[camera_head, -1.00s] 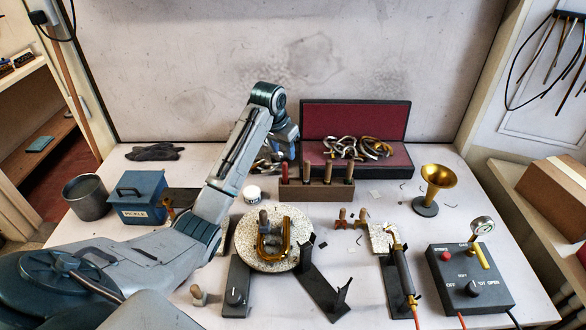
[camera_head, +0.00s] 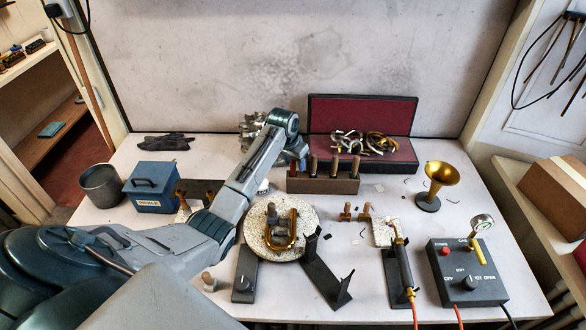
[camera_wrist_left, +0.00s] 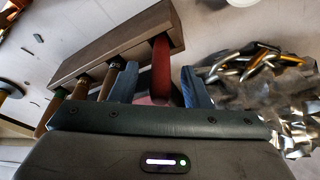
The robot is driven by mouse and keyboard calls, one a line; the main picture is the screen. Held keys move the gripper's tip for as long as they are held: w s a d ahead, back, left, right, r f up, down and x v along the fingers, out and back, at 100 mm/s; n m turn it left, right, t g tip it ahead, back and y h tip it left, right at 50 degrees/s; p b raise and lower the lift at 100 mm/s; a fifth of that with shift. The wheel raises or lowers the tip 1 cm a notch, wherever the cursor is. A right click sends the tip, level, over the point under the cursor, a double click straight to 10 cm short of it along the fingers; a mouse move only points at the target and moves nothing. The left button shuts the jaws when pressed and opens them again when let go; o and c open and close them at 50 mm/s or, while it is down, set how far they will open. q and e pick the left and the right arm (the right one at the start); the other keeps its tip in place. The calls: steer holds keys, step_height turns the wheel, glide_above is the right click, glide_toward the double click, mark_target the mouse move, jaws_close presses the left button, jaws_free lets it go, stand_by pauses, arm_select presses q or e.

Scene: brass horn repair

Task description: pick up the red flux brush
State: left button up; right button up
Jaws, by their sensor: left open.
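The red flux brush (camera_wrist_left: 160,70) stands upright in the end slot of a brown wooden rack (camera_wrist_left: 112,45). In the left wrist view its red handle lies between my two blue-grey fingers. My left gripper (camera_wrist_left: 159,84) is open around the handle, and I cannot tell if either finger touches it. In the head view the rack (camera_head: 322,185) stands near the middle of the bench, with the red brush (camera_head: 293,167) at its left end. My left gripper (camera_head: 293,157) is just behind and above that end, mostly hidden by its own wrist. My right gripper is not in view.
Several other wooden-handled tools (camera_head: 335,165) stand in the rack beside the brush. An open red-lined case (camera_head: 360,120) with metal parts is behind. Crumpled silvery metal (camera_head: 250,130) lies behind my wrist. A round pale plate (camera_head: 262,245) with a brass bend is in front.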

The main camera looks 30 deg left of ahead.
arm_select(q)
jaws_close()
